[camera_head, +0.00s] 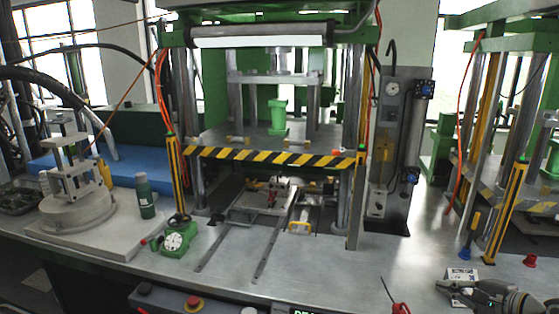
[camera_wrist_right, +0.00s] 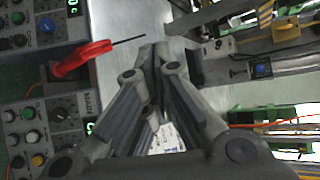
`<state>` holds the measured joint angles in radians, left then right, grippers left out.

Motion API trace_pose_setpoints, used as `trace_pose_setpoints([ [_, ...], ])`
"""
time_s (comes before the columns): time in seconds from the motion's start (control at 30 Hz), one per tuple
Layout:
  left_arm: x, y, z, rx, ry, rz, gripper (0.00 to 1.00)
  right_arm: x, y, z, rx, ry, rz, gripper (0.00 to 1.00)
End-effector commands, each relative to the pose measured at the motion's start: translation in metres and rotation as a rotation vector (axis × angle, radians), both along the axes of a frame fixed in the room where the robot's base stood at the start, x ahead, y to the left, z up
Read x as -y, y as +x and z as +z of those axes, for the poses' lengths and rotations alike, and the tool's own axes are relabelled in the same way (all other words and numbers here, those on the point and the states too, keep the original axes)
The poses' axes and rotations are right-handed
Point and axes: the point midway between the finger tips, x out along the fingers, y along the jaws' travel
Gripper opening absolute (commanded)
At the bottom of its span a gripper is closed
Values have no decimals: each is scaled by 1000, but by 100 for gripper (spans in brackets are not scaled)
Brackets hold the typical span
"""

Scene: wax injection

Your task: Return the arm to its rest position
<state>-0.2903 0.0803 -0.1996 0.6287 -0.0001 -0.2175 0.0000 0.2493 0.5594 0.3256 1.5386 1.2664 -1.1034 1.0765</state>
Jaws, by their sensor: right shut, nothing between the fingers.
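My right gripper (camera_head: 447,287) is at the lower right of the head view, low over the metal bench top, with its arm coming in from the right edge. In the right wrist view, its fingers (camera_wrist_right: 156,52) meet at the tips and hold nothing. A small white printed item (camera_head: 462,274) is close behind the gripper. It shows partly between the finger links in the wrist view (camera_wrist_right: 167,136); I cannot tell whether the gripper touches it. My left gripper is not in view.
A red-handled screwdriver (camera_head: 397,307) lies left of the gripper at the bench's front edge. The press with its striped bar (camera_head: 275,157) stands centre.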

Motion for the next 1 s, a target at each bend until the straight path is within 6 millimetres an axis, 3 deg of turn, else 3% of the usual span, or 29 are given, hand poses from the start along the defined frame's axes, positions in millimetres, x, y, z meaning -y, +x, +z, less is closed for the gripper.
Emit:
trace_pose_setpoints([
  [0.07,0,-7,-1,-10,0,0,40,0,0,-2,-2,-1,0,0],
  [0.3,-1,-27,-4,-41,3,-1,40,3,-2,-61,-58,-77,-23,0],
  [0.57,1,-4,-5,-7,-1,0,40,4,-17,-145,-141,-200,-27,0],
  [0.63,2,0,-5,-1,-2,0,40,3,-24,-173,-168,-246,-23,0],
  [0.77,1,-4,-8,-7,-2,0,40,-2,-51,-246,-243,-369,9,0],
  [0.87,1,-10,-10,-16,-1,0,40,-9,-86,-313,-313,-495,65,0],
  [1.0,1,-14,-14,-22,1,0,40,-25,-148,-401,-398,-685,195,0],
])
